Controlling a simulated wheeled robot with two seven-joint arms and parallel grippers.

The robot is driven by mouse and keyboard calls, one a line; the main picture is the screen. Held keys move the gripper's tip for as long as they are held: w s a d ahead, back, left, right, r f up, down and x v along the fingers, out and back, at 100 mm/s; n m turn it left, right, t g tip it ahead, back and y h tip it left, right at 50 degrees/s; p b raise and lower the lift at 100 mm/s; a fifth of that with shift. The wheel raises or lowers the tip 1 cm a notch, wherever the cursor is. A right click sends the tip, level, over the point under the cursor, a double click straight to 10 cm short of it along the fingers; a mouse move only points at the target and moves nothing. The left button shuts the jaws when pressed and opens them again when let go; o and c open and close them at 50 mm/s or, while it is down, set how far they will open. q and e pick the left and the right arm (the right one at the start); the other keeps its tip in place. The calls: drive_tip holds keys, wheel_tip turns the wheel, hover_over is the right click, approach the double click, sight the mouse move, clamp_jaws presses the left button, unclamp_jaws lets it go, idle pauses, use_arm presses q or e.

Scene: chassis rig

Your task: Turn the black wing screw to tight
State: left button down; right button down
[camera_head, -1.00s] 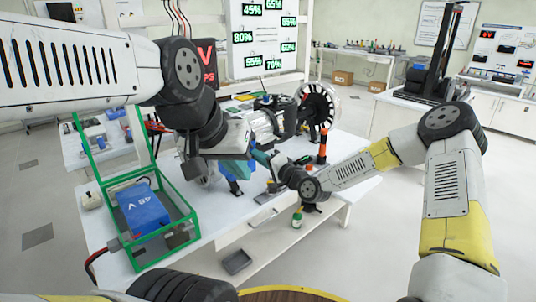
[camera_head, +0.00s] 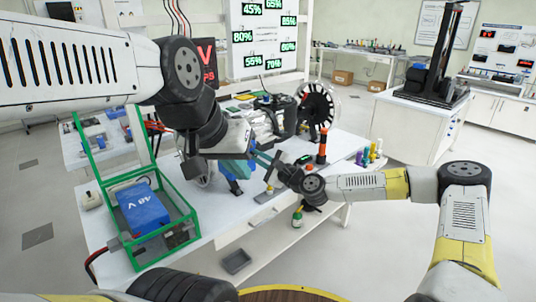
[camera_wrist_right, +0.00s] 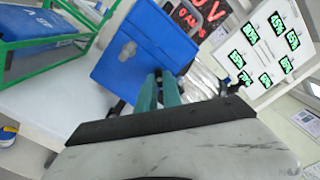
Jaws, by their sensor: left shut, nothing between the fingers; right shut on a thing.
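My right gripper (camera_head: 262,157) reaches in from the right with its teal fingers against the right side of a blue box-shaped unit (camera_head: 238,169). In the right wrist view its fingers (camera_wrist_right: 159,78) are shut on a small dark part at the edge of the blue unit (camera_wrist_right: 125,65). That part seems to be the black wing screw, but the fingers mostly cover it. My left gripper (camera_head: 194,172) hangs just left of the blue unit, apart from my right gripper. It is shut and empty, and its fingertips are hard to make out.
A green frame (camera_head: 150,236) holding a blue 48 V battery (camera_head: 143,208) stands at the left of the white table (camera_head: 225,213). An orange-and-black post (camera_head: 321,148) and a spool (camera_head: 318,105) stand to the right. A dark tray (camera_head: 236,261) lies below the table.

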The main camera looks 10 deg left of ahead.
drive_tip(key=m, duration=0.5)
drive_tip(key=shift+f+m, duration=0.1)
drive_tip(key=shift+m, duration=0.3)
drive_tip(key=m, duration=0.5)
drive_tip(key=shift+s, duration=0.1)
drive_tip(key=c, duration=1.5)
unclamp_jaws()
drive_tip(key=v, duration=0.7)
drive_tip(key=shift+s+d, duration=0.25)
drive_tip(key=shift+d, duration=0.05)
